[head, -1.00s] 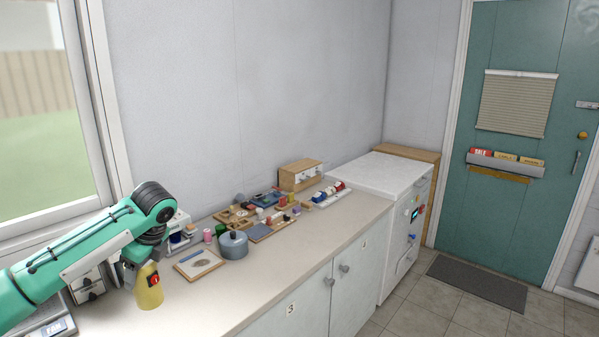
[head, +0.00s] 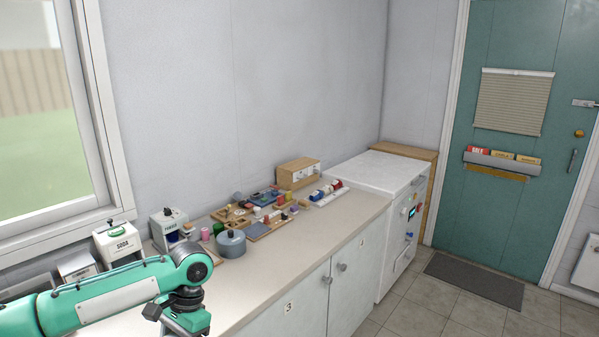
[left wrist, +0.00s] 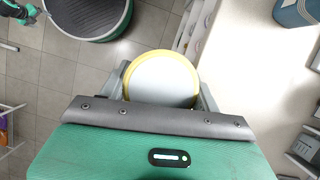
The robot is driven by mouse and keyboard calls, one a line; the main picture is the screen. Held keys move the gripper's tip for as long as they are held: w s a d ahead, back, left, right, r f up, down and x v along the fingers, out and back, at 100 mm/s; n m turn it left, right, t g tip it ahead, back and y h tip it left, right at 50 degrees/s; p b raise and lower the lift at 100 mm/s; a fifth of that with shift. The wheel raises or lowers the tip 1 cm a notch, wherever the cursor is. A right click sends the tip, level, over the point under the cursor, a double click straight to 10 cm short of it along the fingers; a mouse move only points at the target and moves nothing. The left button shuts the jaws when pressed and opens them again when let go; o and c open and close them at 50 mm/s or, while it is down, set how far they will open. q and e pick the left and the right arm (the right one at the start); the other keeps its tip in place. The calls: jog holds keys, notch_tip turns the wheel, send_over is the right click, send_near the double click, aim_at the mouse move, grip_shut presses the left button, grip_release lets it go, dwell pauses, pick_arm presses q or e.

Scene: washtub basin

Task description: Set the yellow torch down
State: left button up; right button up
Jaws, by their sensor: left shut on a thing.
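The yellow torch (left wrist: 163,80) shows end-on in the left wrist view, as a pale disc with a yellow rim. My left gripper (left wrist: 163,92) is shut on it, with a grey finger on each side. In that view the torch is seen against the floor and the front edge of the counter; its height is unclear. In the head view my left gripper (head: 188,318) is at the bottom, in front of the counter edge, and the torch is not visible. A small teal and dark part at the left wrist view's top left may be my right arm; its jaws are unclear.
The counter (head: 240,280) has a bare strip along its front. A grey-blue canister (head: 231,243), several small blocks and boards, and a wooden box (head: 298,173) stand farther back. Dispensers, one a white SODA box (head: 117,241), line the window side. A white cabinet (head: 375,172) stands beyond.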

pick_arm(q)
jog(key=s+d+f+n+h, duration=0.2)
jog(key=s+d+f+n, duration=0.1)
jog(key=s+n, duration=0.3)
jog(key=shift+s+d+g, duration=0.25)
jog(key=shift+s+g, duration=0.05)
jog(key=shift+s, duration=0.8)
jog(key=shift+r, duration=0.1)
